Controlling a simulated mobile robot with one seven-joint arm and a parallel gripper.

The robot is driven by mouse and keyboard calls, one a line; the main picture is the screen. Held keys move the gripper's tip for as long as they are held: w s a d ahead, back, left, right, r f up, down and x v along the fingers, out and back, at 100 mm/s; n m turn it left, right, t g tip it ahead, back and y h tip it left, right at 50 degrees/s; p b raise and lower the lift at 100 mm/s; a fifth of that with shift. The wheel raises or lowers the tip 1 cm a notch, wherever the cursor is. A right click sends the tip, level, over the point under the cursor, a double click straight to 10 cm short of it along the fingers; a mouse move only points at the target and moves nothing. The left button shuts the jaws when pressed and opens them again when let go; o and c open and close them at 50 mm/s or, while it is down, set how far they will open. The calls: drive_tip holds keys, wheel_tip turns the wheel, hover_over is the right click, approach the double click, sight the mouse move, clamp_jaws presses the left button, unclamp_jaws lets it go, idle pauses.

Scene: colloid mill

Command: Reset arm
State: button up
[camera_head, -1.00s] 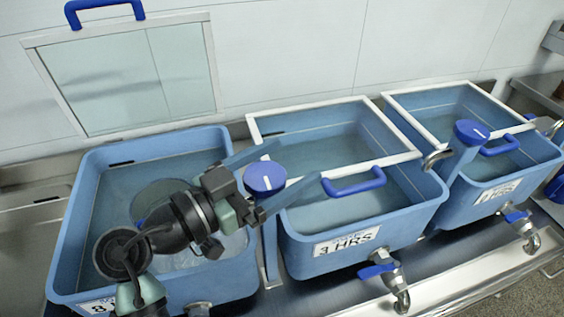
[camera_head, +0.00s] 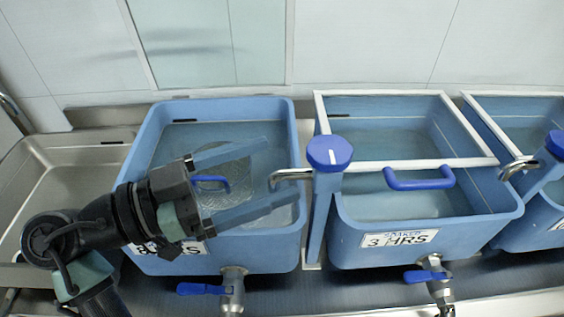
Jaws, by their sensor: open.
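My gripper (camera_head: 268,172) is open, with its two long blue-grey fingers pointing right. My dark arm comes in from the lower left and covers part of that tank's front left side and label. Inside the tank are a clear round item (camera_head: 190,150) and a blue handle (camera_head: 212,181), seen partly behind the fingers.
The middle blue tank (camera_head: 430,240), labelled 3 HRS, has a white-framed lid (camera_head: 415,163). A blue-knobbed tap (camera_head: 329,153) stands between the tanks. Drain valves (camera_head: 232,290) stick out in front. A steel sink (camera_head: 60,165) is at left.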

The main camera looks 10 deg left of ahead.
idle(0.5)
drive_tip(key=w+d+r+n+t+y+p, duration=0.25)
drive_tip(key=w+r+y, duration=0.2)
drive_tip(key=r, duration=0.35)
drive_tip(key=w+d+r+n+t+y+p, duration=0.2)
drive_tip(key=w+d+r+n+t+y, duration=0.15)
drive_tip(key=w+r, duration=0.35)
drive_tip(key=s+d+r+n+t+y+p, duration=0.1)
drive_tip(key=s+r+t, duration=0.4)
drive_tip(key=r, duration=0.7)
drive_tip(key=s+d+r+n+t+y+p, duration=0.2)
drive_tip(key=s+r+t+y, duration=0.3)
drive_tip(key=s+r, duration=0.3)
wheel_tip(320, 180, up, 4)
drive_tip(key=shift+d+r+n, duration=0.25)
drive_tip(key=shift+d+n, duration=0.1)
drive_tip(key=shift+n, duration=0.35)
drive_tip(key=shift+c, duration=0.2)
